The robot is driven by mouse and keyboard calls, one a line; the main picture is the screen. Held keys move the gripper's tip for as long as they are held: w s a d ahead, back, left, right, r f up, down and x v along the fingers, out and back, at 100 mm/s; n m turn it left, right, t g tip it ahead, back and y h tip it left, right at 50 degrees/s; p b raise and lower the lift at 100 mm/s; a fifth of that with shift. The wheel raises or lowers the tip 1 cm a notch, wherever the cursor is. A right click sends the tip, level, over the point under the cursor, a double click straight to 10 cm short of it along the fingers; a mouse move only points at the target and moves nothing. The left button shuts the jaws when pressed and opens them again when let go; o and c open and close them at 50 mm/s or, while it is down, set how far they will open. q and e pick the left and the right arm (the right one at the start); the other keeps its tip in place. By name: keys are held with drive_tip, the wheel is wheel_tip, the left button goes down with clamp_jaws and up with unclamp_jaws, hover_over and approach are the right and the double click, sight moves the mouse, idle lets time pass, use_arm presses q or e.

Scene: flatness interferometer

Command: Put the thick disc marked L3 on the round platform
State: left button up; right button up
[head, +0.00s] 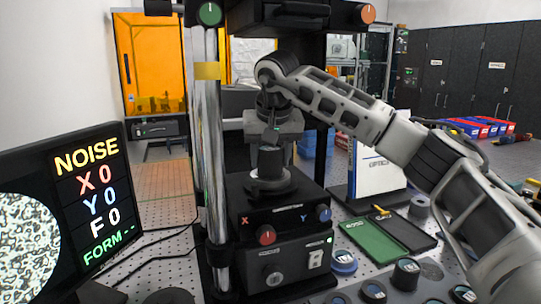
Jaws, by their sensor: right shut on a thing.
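My right gripper (272,148) comes in from the right and points down at the middle of the instrument. It is shut on a thick dark disc (270,163). I cannot read a mark on this disc, so L3 is not confirmed by sight. The round platform (270,186), a grey ring-shaped stage, is directly below the disc on the black instrument base. The disc's lower edge is at or just above the platform; I cannot tell whether they touch. My left gripper is not in view.
A monitor (88,195) reading NOISE stands at left. A chrome column (211,150) rises beside the platform. X and Y knobs (266,235) are on the base. Several dark discs (405,274) stand at front right, near an open green-lined case (376,240).

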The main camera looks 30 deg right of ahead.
sight(271, 150)
drive_tip(key=o, duration=1.2)
drive_tip(key=shift+f, duration=0.15)
drive_tip(key=shift+c, duration=0.2)
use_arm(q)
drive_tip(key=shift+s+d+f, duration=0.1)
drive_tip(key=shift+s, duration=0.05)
use_arm(e)
drive_tip(key=shift+s+r, duration=0.1)
drive_tip(key=shift+r, duration=0.4)
drive_tip(key=shift+s+a+r+b, duration=0.25)
drive_tip(key=shift+s+r+b, duration=0.15)
drive_tip(key=shift+r, duration=0.1)
drive_tip(key=shift+s+a+r+b, duration=0.2)
drive_tip(key=shift+s+r+b, duration=0.15)
drive_tip(key=shift+s+r, duration=0.1)
use_arm(q)
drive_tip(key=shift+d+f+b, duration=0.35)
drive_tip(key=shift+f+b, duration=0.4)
drive_tip(key=shift+b, duration=0.3)
use_arm(e)
drive_tip(key=s+a, duration=0.4)
drive_tip(key=s, duration=0.6)
drive_tip(key=shift+a+r, duration=0.15)
drive_tip(key=shift+a, duration=0.15)
drive_tip(key=shift+s, duration=0.1)
